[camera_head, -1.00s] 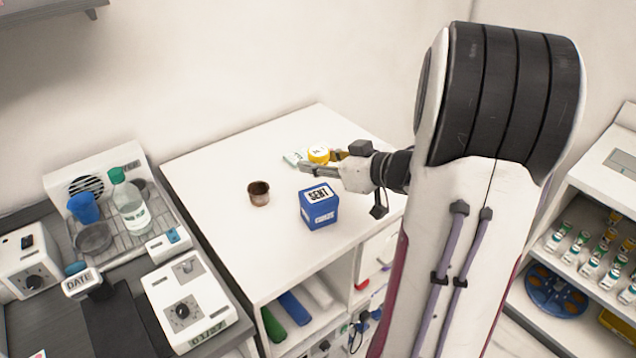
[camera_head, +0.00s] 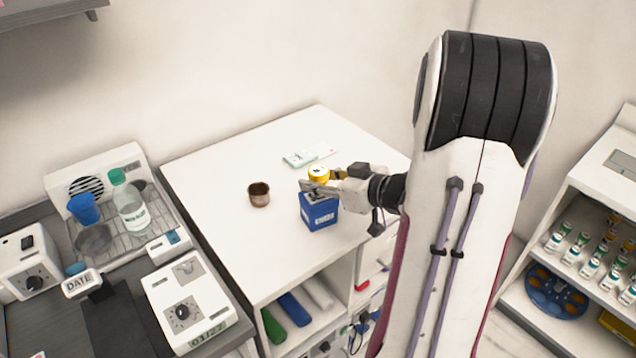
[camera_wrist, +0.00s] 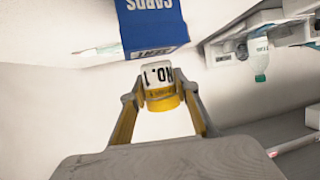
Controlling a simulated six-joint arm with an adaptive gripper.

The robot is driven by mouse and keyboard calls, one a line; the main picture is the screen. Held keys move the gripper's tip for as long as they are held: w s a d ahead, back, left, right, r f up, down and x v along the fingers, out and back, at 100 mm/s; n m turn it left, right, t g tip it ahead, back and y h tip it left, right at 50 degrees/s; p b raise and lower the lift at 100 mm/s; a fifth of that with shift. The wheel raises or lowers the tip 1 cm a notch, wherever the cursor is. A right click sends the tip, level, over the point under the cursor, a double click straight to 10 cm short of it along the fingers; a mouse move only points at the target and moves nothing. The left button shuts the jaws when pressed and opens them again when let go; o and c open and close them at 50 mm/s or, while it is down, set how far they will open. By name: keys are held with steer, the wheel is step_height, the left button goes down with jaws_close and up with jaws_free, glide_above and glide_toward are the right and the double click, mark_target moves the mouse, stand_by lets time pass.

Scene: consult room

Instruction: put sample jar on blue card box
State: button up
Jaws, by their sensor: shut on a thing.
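The sample jar has a yellow lid (camera_head: 319,171) and a white label reading "NO. 1" in the wrist view (camera_wrist: 157,76). My gripper (camera_head: 321,186) is shut on the jar, with a finger on each side in the wrist view. The blue card box (camera_head: 320,216) stands on the white counter. In the head view my near finger covers part of the box's top, and the jar's lower part is hidden. In the wrist view the box (camera_wrist: 152,25) lies just beyond the jar. I cannot tell whether jar and box touch.
A brown cup (camera_head: 259,195) stands left of the box on the white counter (camera_head: 225,165). A flat white and green pack (camera_head: 299,159) lies behind the jar. A rack with a bottle (camera_head: 132,210) and a blue cup (camera_head: 84,208) is at the left. The counter's back left is clear.

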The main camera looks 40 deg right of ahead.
steer(key=shift+f, duration=0.55)
steer(key=shift+f, duration=0.15)
steer(key=o, duration=1.1)
steer(key=shift+r, duration=0.2)
steer(key=v, duration=1.2)
steer(key=shift+f, duration=0.1)
